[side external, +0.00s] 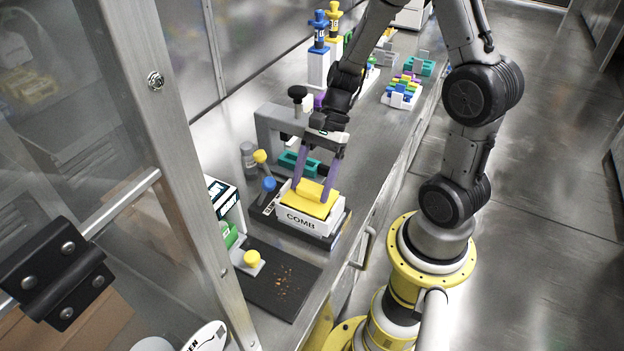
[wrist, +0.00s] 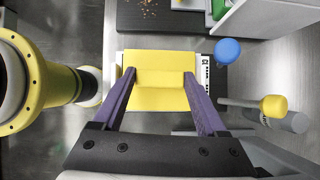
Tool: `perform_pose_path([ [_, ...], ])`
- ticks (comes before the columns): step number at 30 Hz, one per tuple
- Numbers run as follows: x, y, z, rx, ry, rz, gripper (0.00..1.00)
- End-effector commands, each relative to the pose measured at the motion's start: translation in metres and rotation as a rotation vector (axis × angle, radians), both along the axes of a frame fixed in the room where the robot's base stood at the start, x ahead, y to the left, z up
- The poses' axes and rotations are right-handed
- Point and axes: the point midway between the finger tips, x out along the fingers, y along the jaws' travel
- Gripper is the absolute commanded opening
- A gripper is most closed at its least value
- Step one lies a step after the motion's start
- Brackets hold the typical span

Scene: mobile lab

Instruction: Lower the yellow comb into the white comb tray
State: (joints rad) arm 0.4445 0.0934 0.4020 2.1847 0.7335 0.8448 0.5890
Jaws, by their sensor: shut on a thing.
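The yellow comb (side external: 310,201) is a flat slab with a raised grip block on top. It sits in or just over the white comb tray (side external: 301,221), which is marked COMB; I cannot tell whether it is fully seated. My gripper (side external: 314,190) points down with its purple fingers on either side of the comb's grip block, shut on it. In the wrist view the fingers of my gripper (wrist: 160,82) flank the yellow block, and the comb (wrist: 158,58) covers most of the tray. A strip of the tray (wrist: 205,72) shows at the comb's right edge.
A blue-topped post (wrist: 227,50) and a yellow-topped tool (wrist: 273,106) stand close beside the tray. A dark mat with brown crumbs (side external: 285,278) lies in front. A grey frame (side external: 268,132) stands behind. A glass panel with a metal post (side external: 165,130) borders the left.

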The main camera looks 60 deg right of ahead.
Motion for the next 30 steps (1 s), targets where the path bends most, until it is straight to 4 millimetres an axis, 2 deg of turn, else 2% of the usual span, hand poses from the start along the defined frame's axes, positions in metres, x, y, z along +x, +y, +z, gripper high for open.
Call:
perform_pose_path([
  [10,0.0,0.0,-0.007,0.0,0.001,0.001,0.2],
  [11,0.0,0.0,-0.007,-0.001,0.0,0.0,0.78],
  [15,0.0,0.0,-0.007,-0.001,0.0,0.0,1.0],
  [24,0.0,-0.002,-0.004,-0.001,-0.002,-0.001,1.0],
  [30,0.0,-0.018,0.019,-0.004,-0.006,-0.003,1.0],
])
